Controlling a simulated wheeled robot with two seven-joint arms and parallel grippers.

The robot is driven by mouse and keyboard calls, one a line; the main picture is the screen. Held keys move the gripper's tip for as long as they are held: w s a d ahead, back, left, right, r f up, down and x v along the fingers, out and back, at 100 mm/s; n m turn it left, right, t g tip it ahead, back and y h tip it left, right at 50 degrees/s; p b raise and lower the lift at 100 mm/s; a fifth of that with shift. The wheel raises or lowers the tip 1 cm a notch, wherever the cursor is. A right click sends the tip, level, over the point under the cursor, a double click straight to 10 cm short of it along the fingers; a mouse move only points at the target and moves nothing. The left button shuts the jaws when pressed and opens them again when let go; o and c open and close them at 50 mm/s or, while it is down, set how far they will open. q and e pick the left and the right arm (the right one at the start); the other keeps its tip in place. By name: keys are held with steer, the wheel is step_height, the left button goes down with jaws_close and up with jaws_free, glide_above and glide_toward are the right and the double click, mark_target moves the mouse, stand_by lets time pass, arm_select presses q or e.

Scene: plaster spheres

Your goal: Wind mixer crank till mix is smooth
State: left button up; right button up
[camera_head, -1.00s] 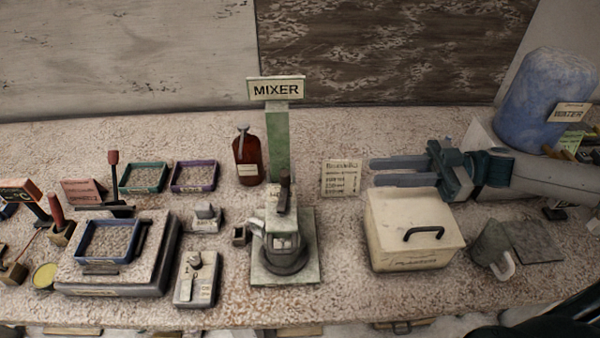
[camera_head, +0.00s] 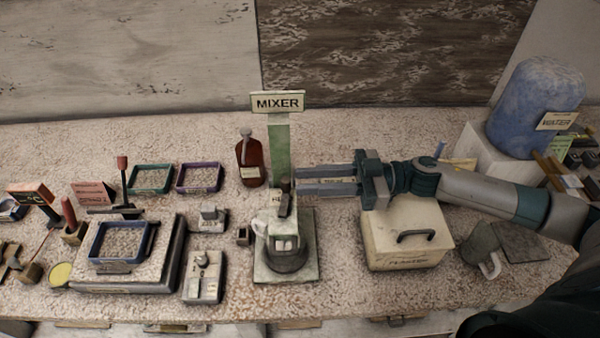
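The mixer (camera_head: 287,262) stands upright on a pale green base plate in the middle of the bench, under a MIXER sign (camera_head: 278,102) on a green post. Its dark crank handle (camera_head: 284,204) sticks up at the top of the mixer. My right gripper (camera_head: 297,181) reaches in from the right, with its two long grey fingers level and a narrow gap between them. It is open, with its fingertips beside the top of the crank; I cannot tell whether they touch it. The mix inside cannot be made out. My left gripper is not in view.
A cream lidded box (camera_head: 406,252) stands below my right arm. A brown bottle (camera_head: 250,160) stands behind the mixer to the left. A blue water container (camera_head: 535,105) and a grey mug (camera_head: 481,247) are at the right. Trays and a weighing platform (camera_head: 165,265) fill the left.

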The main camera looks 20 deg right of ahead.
mark_target(284, 196)
steer(key=shift+p+x, duration=0.3)
steer(key=shift+x, duration=0.9)
jaws_close()
steer(key=shift+a, duration=0.1)
steer(key=shift+w+a+n+g, duration=0.1)
steer(key=shift+w+n+g, duration=0.1)
steer(key=shift+n+g, duration=0.3)
steer(key=shift+w+a+n+g, duration=0.15)
steer(key=shift+n+g, duration=0.15)
steer(key=shift+g, duration=0.4)
jaws_free()
steer(key=shift+d, duration=0.1)
